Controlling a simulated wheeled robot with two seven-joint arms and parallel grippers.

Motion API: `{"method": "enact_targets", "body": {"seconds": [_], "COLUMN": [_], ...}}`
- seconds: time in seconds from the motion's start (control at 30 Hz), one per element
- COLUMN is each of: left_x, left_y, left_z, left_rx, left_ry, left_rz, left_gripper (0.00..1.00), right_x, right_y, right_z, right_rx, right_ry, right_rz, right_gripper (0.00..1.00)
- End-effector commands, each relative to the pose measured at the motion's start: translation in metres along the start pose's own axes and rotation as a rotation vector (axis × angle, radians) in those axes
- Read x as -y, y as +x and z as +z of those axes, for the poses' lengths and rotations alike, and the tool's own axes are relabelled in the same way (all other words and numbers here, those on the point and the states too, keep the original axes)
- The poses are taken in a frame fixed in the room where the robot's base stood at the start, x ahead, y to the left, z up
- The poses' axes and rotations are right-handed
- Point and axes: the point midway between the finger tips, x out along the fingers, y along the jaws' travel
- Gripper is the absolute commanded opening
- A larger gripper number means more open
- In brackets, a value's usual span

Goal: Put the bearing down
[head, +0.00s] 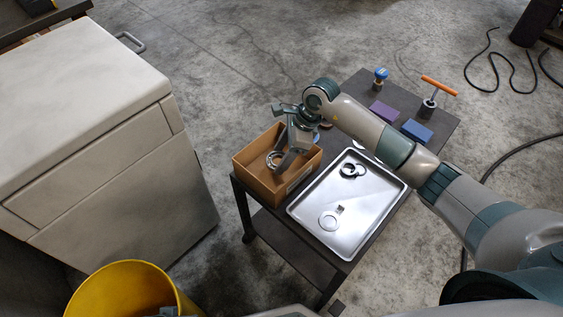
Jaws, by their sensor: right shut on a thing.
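The bearing (272,160) is a metal ring seen at the open top of a cardboard box (264,186). My right gripper (281,161) reaches down into the box from above and is shut on the bearing. Whether the bearing touches the box floor cannot be told from this view.
A steel tray (365,222) beside the box holds a few metal rings and small parts. Purple (383,112) and blue (416,131) blocks and an orange-handled tool (438,87) stand behind on the dark cart (447,121). A grey cabinet (110,120) and yellow bin (125,285) are left.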

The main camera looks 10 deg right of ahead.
Motion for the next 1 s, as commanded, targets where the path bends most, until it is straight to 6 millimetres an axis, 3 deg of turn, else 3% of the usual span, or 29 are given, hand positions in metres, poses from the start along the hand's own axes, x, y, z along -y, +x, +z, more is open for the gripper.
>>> {"method": "enact_targets", "body": {"seconds": [0.23,0.57,1.0], "left_x": [0.000,0.000,0.000], "left_y": [0.000,0.001,0.002], "left_z": [0.000,-0.001,0.000], "left_rx": [-0.001,-0.002,0.001], "left_ry": [0.000,0.000,0.001], "left_rz": [0.000,0.001,0.000], "left_gripper": [0.31,0.31,0.31], "right_x": [0.000,0.000,0.000], "right_y": [0.003,0.033,0.035], "right_z": [-0.001,-0.013,-0.015], "right_rx": [0.000,0.001,0.000], "right_ry": [0.001,0.000,0.000], "right_rz": [0.000,0.001,-0.001], "right_gripper": [0.25,0.25,0.25]}}
